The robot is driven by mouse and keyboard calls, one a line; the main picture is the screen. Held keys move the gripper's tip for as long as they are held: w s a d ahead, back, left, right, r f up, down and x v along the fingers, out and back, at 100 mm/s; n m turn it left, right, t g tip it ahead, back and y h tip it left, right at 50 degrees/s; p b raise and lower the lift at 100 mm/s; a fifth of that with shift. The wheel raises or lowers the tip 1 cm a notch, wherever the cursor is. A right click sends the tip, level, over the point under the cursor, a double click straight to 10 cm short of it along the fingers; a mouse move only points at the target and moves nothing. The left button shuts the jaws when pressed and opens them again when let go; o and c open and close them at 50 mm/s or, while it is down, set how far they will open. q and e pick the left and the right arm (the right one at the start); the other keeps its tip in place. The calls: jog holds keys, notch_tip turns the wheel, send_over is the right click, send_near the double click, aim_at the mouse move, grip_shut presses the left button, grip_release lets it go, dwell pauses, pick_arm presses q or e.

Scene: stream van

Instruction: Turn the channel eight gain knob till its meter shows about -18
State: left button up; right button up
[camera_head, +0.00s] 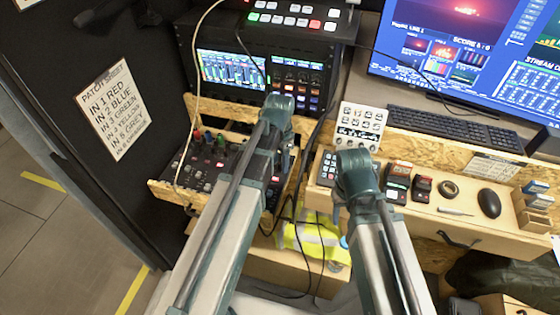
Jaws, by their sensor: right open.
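A small dark mixer (210,168) with coloured knobs sits in a wooden tray at the left of the desk. I cannot make out which knob is channel eight gain. The rack screen (230,68) above it shows coloured level bars, with numbers too small to read. My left arm reaches up over the right part of the mixer and hides it; my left gripper (288,160) is mostly hidden by the arm, and its jaws are unclear. My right gripper (341,196) is low by the desk's left front edge, mostly hidden behind its arm, open.
A white button pad (360,127), a keyboard (455,127), black tape (448,188) and a mouse (489,203) are on the desk to the right. Cables hang around the mixer. A yellow vest (314,240) lies below. A sign (113,107) hangs on the left wall.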

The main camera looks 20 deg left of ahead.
aim_at(280, 164)
pick_arm(q)
jog(key=shift+r, duration=0.1)
notch_tip(280, 164, up, 14)
jog(key=p, duration=1.4)
jog(key=shift+f, duration=0.2)
jog(key=s+d+n+y, duration=0.1)
jog(key=s+d+n, duration=0.2)
jog(key=s+d, duration=0.7)
jog(key=s, duration=0.4)
jog(key=shift+s+d+n, duration=0.2)
jog(key=shift+s+n, duration=0.05)
jog(key=shift+n, duration=0.05)
jog(key=shift+a, duration=0.1)
